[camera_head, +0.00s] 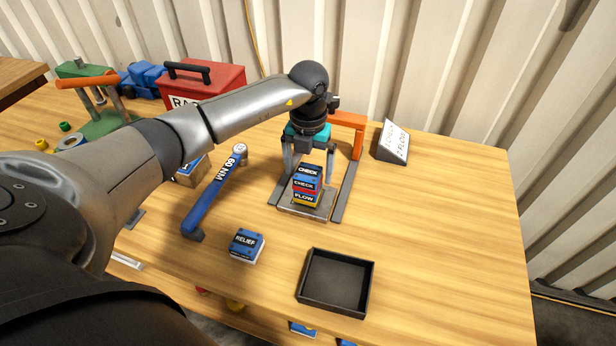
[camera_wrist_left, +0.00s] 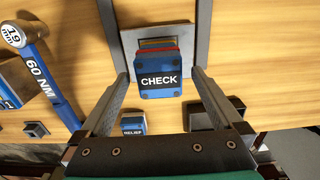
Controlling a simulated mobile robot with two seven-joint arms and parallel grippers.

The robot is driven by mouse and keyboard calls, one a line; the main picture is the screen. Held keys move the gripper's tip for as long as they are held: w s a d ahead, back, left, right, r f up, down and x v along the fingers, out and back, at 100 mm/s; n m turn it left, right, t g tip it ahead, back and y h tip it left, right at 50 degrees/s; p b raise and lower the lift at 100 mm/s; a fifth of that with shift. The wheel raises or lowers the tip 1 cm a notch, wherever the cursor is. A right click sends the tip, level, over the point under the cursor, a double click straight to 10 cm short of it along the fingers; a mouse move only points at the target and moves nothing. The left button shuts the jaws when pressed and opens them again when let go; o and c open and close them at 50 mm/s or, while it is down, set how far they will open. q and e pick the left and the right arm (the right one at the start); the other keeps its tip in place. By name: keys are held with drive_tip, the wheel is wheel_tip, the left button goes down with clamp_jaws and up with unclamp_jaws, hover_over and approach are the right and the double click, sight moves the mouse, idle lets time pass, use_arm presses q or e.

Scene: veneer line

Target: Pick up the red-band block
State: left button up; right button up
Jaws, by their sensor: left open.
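The red-band block (camera_head: 305,186), marked CHECK, is the middle one of a stack. A blue block (camera_head: 308,172), also marked CHECK, lies on top of it. A yellow-band block (camera_head: 304,198), marked FLOW, is under it. The stack stands on a grey plate (camera_head: 290,207). My left gripper (camera_head: 306,164) points down over the stack, open, its fingers apart at the upper part. In the left wrist view the open gripper (camera_wrist_left: 161,78) has a finger on each side of the blue top block (camera_wrist_left: 160,82); only a thin red edge (camera_wrist_left: 157,52) shows behind it. Contact cannot be told.
An orange frame (camera_head: 347,122) stands behind the stack. A blue torque wrench (camera_head: 215,193) lies left of it. A blue RELIEF block (camera_head: 246,245) and a black open tray (camera_head: 318,306) are nearer. A sign (camera_head: 394,142) stands right. The table's right side is clear.

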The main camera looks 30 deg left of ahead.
use_arm(q)
drive_tip(key=shift+f, duration=0.8)
drive_tip(key=shift+c, duration=0.2)
clamp_jaws()
drive_tip(key=shift+r, duration=0.1)
